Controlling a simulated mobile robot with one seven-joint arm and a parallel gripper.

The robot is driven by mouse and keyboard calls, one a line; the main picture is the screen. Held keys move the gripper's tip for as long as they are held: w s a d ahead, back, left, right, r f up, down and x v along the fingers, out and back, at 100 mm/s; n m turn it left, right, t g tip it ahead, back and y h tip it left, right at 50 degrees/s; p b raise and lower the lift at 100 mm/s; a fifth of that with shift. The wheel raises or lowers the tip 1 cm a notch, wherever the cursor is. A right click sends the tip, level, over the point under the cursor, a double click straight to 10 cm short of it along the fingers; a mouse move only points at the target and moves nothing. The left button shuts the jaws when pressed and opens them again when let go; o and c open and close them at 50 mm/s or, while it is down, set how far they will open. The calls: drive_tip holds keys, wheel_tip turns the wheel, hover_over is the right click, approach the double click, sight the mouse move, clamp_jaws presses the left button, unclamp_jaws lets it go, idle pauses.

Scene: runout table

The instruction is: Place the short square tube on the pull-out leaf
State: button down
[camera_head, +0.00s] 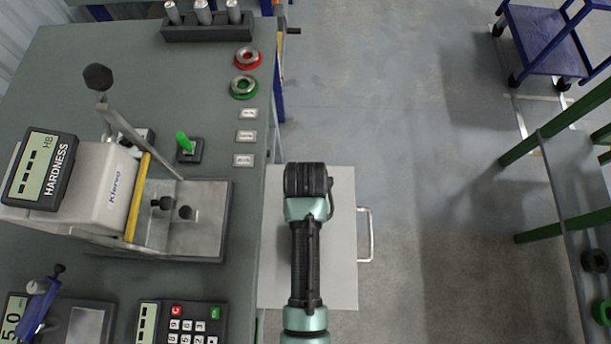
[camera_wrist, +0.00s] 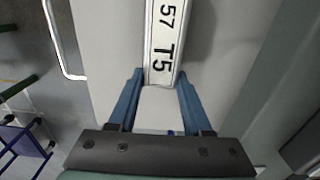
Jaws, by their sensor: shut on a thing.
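The short square tube (camera_wrist: 164,40) shows in the wrist view, pale grey with a white label reading "57 T5". My gripper (camera_wrist: 160,76) has its two blue fingers closed on the tube's near end, one on each side. The pull-out leaf (camera_head: 345,255) is a light grey plate sticking out from the table's right edge in the head view. It also lies behind the tube in the wrist view (camera_wrist: 105,45). My wrist is over the leaf and hides the tube and fingers in the head view. I cannot tell whether the tube touches the leaf.
The leaf's wire handle (camera_head: 371,235) is on its right. On the table (camera_head: 80,55) stand a hardness tester (camera_head: 85,185), a green switch (camera_head: 187,146), a red ring (camera_head: 248,58) and a green ring (camera_head: 243,87). A blue cart (camera_head: 545,40) and green-framed rack are at the right. Floor between is clear.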

drive_tip(key=shift+f, duration=0.65)
drive_tip(key=shift+f, duration=0.1)
drive_tip(key=shift+c, duration=1.7)
unclamp_jaws()
